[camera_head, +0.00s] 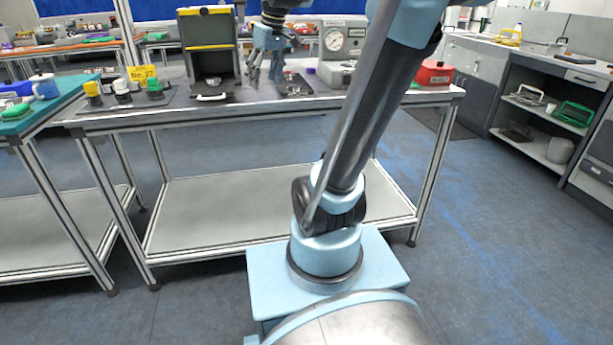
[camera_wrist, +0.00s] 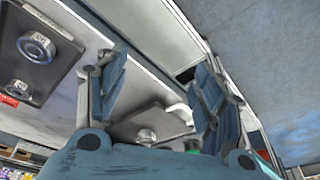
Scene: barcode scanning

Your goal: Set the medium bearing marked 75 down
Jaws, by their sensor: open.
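My gripper (camera_head: 265,72) is above the workbench, to the right of a dark cabinet. In the wrist view its two blue fingers (camera_wrist: 161,64) are spread apart with nothing between them. A round metal bearing (camera_wrist: 146,135) lies on a flat grey plate (camera_wrist: 165,119), beyond the gripper's base and between the fingers in the picture; its mark cannot be read. Two more round metal bearings (camera_wrist: 36,47) (camera_wrist: 18,88) lie on a dark tray (camera_wrist: 65,52) at the left; their marks are too blurred to tell which is 75.
The dark cabinet (camera_head: 209,42) with yellow edges stands left of my gripper. A dial-gauge device (camera_head: 342,40) and a red box (camera_head: 434,73) stand to the right. Several small capped items (camera_head: 122,90) and a yellow sign (camera_head: 142,74) are at the left. The front edge is mostly clear.

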